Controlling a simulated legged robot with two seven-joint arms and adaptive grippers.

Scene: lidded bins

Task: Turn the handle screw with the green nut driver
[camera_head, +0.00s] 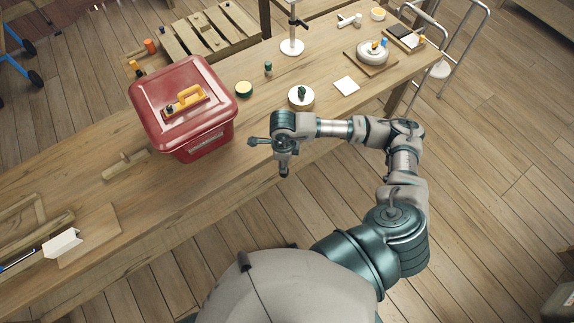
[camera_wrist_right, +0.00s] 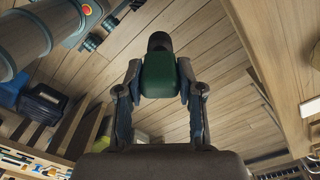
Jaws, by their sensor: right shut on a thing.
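The red bin (camera_head: 185,125) stands on the wooden table with its lid on. A yellow handle (camera_head: 188,97) lies across the lid, with a small dark spot, perhaps a screw, at its left end. My right gripper (camera_head: 262,142) is above the table, to the right of the bin and apart from it. In the wrist view my right gripper (camera_wrist_right: 160,85) is shut on the green nut driver (camera_wrist_right: 162,75), with one finger on each side of its green grip and a dark round part beyond. My left gripper is not in view.
A small green-topped item (camera_head: 268,69), a round yellow-rimmed tin (camera_head: 243,89) and a white round base with a dark green piece (camera_head: 301,97) stand right of the bin. A wooden block (camera_head: 127,165) lies left of it. A white card (camera_head: 346,85) lies farther right.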

